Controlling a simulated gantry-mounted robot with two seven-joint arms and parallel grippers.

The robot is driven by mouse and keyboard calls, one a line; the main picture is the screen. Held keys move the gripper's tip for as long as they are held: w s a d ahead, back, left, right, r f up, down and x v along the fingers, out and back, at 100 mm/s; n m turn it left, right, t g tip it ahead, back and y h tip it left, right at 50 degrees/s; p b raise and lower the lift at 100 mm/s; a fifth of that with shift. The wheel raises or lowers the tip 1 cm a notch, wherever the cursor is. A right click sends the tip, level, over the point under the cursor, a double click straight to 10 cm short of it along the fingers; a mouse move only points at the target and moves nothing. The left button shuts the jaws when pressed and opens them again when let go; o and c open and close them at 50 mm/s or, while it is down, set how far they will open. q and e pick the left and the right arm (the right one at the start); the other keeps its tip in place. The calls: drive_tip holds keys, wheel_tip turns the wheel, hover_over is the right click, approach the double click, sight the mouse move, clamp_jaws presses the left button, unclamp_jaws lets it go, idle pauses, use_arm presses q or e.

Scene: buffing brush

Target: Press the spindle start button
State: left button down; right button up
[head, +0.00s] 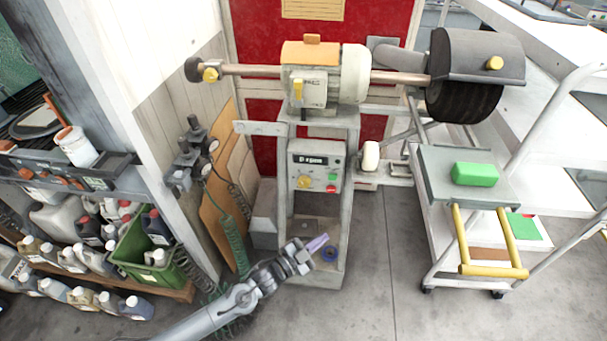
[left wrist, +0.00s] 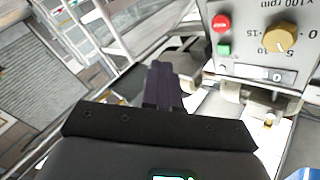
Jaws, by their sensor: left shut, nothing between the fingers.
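The grey control box (head: 316,160) is on the front of the buffing machine's stand. It has a yellow knob (head: 304,182), a green button (head: 332,177) and a red button (head: 331,188) below the green one. In the left wrist view the panel is upside down, with the red button (left wrist: 221,22), green button (left wrist: 224,49) and yellow knob (left wrist: 280,37) at upper right. My left gripper (head: 318,243) is shut and empty, below the box and apart from it. Its dark fingers (left wrist: 163,85) also show in the left wrist view. My right gripper is out of view.
The motor (head: 330,80) and its shaft sit above the box, with a black wheel (head: 465,102) at right. A trolley with a green block (head: 475,174) and yellow handle (head: 487,270) stands right. Hoses and a green crate (head: 135,252) are left. Floor between is clear.

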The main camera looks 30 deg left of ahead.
sight(332, 177)
use_arm(q)
drive_tip(key=w+r+m+t, duration=0.1)
drive_tip(key=w+r, duration=0.3)
drive_tip(key=r, duration=0.3)
drive_tip(key=shift+w+a+r+h, duration=0.2)
drive_tip(key=shift+w+r+h, duration=0.15)
drive_tip(key=shift+w+h, duration=0.05)
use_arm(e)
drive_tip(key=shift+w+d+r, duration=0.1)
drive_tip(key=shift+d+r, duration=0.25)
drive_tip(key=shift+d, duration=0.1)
use_arm(q)
drive_tip(key=shift+w+a+b, duration=0.55)
drive_tip(key=shift+w+b, duration=0.55)
drive_tip(key=shift+w, duration=0.25)
drive_tip(key=shift+w+a+b, duration=0.5)
drive_tip(key=shift+w+b, duration=0.6)
drive_tip(key=shift+w, duration=0.3)
drive_tip(key=shift+w+a+b, duration=0.55)
drive_tip(key=shift+w+b, duration=0.55)
drive_tip(key=shift+w, duration=0.25)
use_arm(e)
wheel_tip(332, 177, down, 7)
